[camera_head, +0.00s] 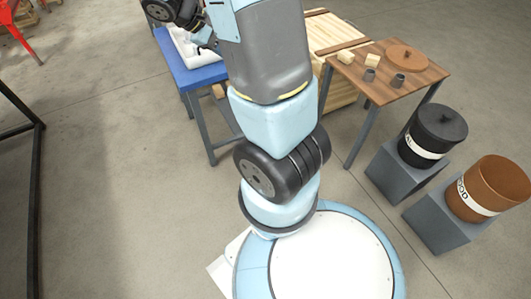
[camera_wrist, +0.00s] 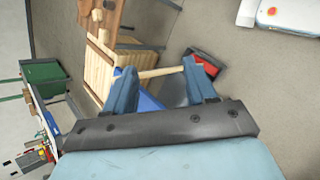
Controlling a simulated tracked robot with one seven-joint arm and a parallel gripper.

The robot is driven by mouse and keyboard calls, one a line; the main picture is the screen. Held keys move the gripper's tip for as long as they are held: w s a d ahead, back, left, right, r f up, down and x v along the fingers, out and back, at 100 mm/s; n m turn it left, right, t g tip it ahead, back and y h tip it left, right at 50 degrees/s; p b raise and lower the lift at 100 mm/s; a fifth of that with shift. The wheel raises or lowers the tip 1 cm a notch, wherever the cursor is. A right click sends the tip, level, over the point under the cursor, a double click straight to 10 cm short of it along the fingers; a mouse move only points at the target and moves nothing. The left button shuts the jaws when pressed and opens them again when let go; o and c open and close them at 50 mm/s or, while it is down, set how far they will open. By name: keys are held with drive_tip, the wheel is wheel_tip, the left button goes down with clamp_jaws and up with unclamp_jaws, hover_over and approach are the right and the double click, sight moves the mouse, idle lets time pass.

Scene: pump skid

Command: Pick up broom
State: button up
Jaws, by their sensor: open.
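My gripper (camera_wrist: 163,76) shows in the wrist view, its two blue fingers wide apart. A thin pale wooden stick (camera_wrist: 162,72) spans the gap between the fingertips and looks like a broom handle. I cannot tell whether it touches either finger or lies beyond them. A red and black piece (camera_wrist: 207,62) shows beside the right finger; it may be the broom's head, but the link to the stick is hidden by the finger. In the head view my arm reaches to the top edge, and no broom can be made out there.
A blue table (camera_head: 206,76) with a white tray (camera_head: 184,45) stands beside my arm. A wooden crate (camera_head: 335,32), a brown table (camera_head: 415,72), a black bin (camera_head: 433,130) and a brown bin (camera_head: 490,185) stand to the right. Floor at left is mostly clear.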

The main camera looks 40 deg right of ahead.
drive_tip(key=w+d+f+n+t+h, duration=0.2)
drive_tip(key=d+f+n+t+h, duration=0.3)
drive_tip(key=f, duration=0.7)
drive_tip(key=w+d+f+n+t+h, duration=0.1)
drive_tip(key=w+d+f+n, duration=0.15)
drive_tip(key=f+n, duration=0.75)
drive_tip(key=w+d+f+n+t+h, duration=0.25)
drive_tip(key=d+f+n+t, duration=0.2)
drive_tip(key=f, duration=1.05)
drive_tip(key=x, duration=1.3)
drive_tip(key=shift+s+d+m+g, duration=0.2)
drive_tip(key=shift+d+m+g, duration=0.15)
drive_tip(key=shift+d+g, duration=0.1)
drive_tip(key=shift+h, duration=0.25)
drive_tip(key=c, duration=1)
